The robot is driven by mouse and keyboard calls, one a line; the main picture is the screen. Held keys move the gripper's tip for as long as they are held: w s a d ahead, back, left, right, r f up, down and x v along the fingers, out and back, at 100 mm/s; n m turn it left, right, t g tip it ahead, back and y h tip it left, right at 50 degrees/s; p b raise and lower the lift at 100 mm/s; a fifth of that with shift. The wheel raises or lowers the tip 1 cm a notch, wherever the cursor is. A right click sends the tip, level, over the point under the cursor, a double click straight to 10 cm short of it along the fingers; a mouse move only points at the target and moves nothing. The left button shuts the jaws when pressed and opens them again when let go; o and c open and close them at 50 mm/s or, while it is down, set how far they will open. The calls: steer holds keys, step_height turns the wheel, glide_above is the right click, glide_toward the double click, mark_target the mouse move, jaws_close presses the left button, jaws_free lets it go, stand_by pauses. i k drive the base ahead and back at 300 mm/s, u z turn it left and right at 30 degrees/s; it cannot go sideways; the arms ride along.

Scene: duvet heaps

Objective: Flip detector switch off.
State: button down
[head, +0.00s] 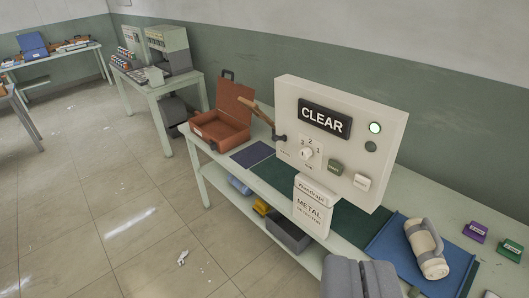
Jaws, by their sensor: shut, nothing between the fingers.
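The detector (388,122) is a white upright panel on the green bench, with a lit "CLEAR" display (325,119). A lever switch with a brown handle (258,112) sticks out from its left side, tilted up and to the left. A pale green lamp (375,128) glows at the upper right, above a dark lamp (370,147). My gripper (362,264) is grey, shut and empty at the bottom edge, in front of and below the panel, apart from the lever.
A "METAL" sign (311,208) hangs below the panel. An open brown case (222,122) stands left of the lever. A cream cylinder with a grey handle (430,255) lies on a blue mat (392,248) at right. Lower-shelf bins and open tiled floor lie at left.

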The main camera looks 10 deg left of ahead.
mark_target(276, 138)
steer(key=k, duration=0.5)
steer(key=u, duration=0.55)
steer(key=i, duration=2.05)
steer(key=z, duration=0.6)
